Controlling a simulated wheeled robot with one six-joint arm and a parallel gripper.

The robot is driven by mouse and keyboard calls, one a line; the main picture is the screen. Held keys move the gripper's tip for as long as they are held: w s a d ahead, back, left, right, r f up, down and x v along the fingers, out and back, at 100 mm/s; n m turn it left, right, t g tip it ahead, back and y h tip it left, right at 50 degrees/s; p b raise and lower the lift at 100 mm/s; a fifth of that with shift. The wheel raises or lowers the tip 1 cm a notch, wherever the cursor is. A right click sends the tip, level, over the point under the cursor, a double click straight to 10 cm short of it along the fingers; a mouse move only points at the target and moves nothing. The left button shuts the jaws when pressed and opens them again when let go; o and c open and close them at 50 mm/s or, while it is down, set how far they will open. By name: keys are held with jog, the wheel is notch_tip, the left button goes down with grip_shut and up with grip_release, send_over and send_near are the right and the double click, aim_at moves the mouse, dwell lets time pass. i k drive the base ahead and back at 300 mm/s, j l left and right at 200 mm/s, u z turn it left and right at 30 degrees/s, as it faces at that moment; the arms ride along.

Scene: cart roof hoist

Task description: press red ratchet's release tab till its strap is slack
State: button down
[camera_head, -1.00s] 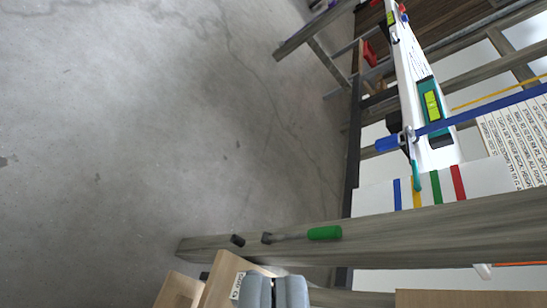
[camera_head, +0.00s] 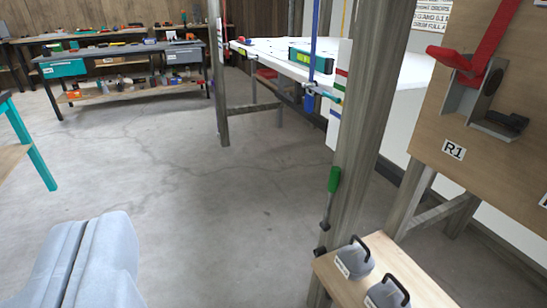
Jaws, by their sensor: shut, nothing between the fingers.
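The red ratchet (camera_head: 466,72) is mounted on a wooden board (camera_head: 440,125) at the upper right, above a label reading R1 (camera_head: 453,149). Its red handle sticks out to the left. A red strap (camera_head: 494,35) runs from it up to the top edge and looks straight. A small black tab (camera_head: 506,121) sits on the grey bracket at the ratchet's lower right. My gripper (camera_head: 98,225) is at the lower left, its two grey fingers together and empty. It is well away from the ratchet.
A wooden post (camera_head: 365,120) with a green-handled screwdriver (camera_head: 332,180) stands between my gripper and the board. Grey weights with black handles (camera_head: 355,257) sit on a wooden shelf (camera_head: 385,250) below. A workbench (camera_head: 130,55) stands at the back left. The middle floor is clear.

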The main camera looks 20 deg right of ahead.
aim_at(518, 123)
jog(key=z, duration=1.55)
